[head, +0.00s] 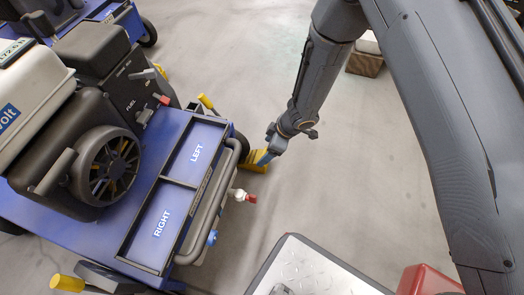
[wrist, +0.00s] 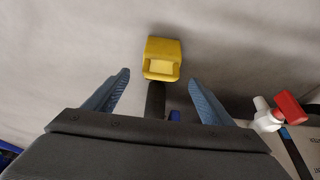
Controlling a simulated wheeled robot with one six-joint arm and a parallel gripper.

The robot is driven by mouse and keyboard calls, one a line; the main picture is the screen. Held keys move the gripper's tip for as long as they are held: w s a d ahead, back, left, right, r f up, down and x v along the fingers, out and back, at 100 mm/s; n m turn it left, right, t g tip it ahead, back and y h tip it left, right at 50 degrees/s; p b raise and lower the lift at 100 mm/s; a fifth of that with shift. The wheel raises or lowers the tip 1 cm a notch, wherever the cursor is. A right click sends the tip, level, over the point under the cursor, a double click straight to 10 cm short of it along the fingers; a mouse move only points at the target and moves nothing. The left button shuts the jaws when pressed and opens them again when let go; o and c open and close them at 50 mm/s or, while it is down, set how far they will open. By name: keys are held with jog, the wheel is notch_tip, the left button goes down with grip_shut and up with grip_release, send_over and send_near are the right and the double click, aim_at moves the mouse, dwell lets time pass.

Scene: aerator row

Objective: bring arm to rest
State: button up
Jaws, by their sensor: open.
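My arm hangs down from the top of the head view, and my gripper (head: 266,155) is low beside the right end of the blue machine (head: 165,140). In the wrist view my gripper (wrist: 159,80) shows two blue fingers spread apart with nothing held between them. A yellow block-like end (wrist: 162,58) on a dark stem lies just beyond the fingertips, roughly centred. In the head view this yellow piece (head: 256,166) is partly hidden by the gripper; I cannot tell whether they touch.
The blue machine has a tray (head: 163,182) with parts labelled LEFT and RIGHT, a grey tube rail, a red-handled valve (head: 245,197) and a blue-handled one (head: 212,237). A metal-topped surface (head: 310,270) and a red object (head: 428,280) are at the bottom. Floor right of the gripper is clear.

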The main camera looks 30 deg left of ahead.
jog(key=shift+d+r, duration=0.15)
jog(key=shift+r, duration=0.05)
jog(key=shift+r, duration=0.15)
notch_tip(320, 180, up, 7)
jog(key=p, duration=0.7)
dwell(0.5)
